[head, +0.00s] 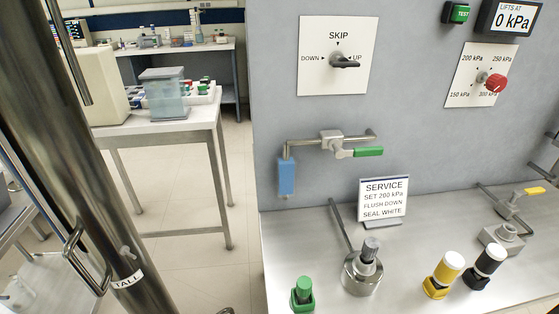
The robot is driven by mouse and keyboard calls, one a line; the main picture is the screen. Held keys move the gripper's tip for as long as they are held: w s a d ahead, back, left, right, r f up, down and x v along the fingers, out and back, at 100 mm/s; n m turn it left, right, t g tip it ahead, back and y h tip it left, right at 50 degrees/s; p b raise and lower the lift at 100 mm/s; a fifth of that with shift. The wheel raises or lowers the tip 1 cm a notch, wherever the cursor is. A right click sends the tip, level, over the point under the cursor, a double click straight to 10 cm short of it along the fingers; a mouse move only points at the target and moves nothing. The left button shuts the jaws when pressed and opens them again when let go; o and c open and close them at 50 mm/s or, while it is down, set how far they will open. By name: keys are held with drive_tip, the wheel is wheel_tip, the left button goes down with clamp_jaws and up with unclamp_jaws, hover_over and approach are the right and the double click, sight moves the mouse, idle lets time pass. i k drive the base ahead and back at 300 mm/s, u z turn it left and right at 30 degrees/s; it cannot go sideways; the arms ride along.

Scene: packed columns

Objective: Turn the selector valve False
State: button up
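The selector valve (345,62) is on a white square plate on the grey upright panel, upper middle of the head view. My gripper does not show in this view.
A steel column labelled TALL (127,281) stands at the left. Below the selector are a green-handled valve (367,152) and a SERVICE sign (384,198). A red pressure knob (495,82) is at right. Green (303,293), yellow (445,272) and black (486,266) capped fittings stand on the bench.

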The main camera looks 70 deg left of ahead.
sight(340, 153)
drive_tip(key=u, duration=1.45)
